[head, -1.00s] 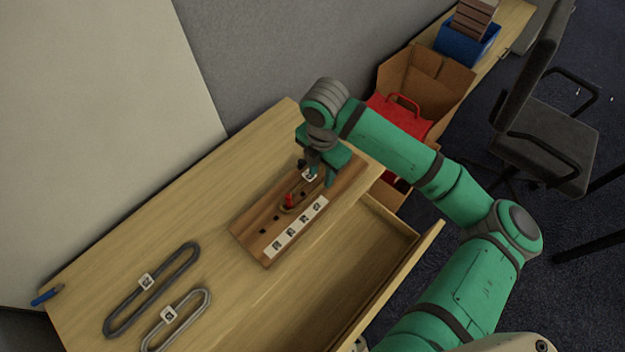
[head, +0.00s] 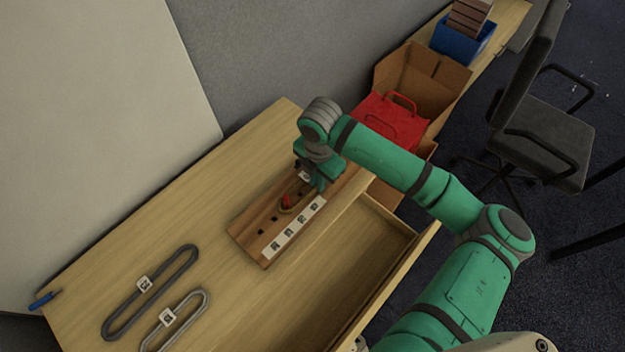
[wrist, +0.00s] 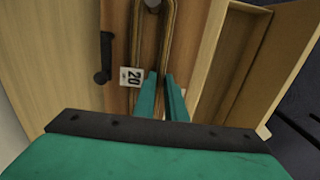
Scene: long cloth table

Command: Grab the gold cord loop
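The gold cord loop (head: 302,204) lies on a brown wooden board (head: 251,243), its near end around a red peg (head: 287,201). In the wrist view, the loop's two strands (wrist: 173,38) run away from my gripper, with a white tag marked 20 (wrist: 131,77) by the left strand. My gripper (wrist: 161,75) is low over the board's far end. Its two green fingers stand slightly apart, with the right strand running toward the gap between them. Contact with the cord cannot be made out. In the head view, my wrist partly hides the loop's far end.
Two grey loops, a darker one (head: 126,315) and a lighter one (head: 190,307), lie tagged on the table's near left. An open drawer (head: 372,252) is right of the board. A red bag (head: 388,122) sits beyond the table.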

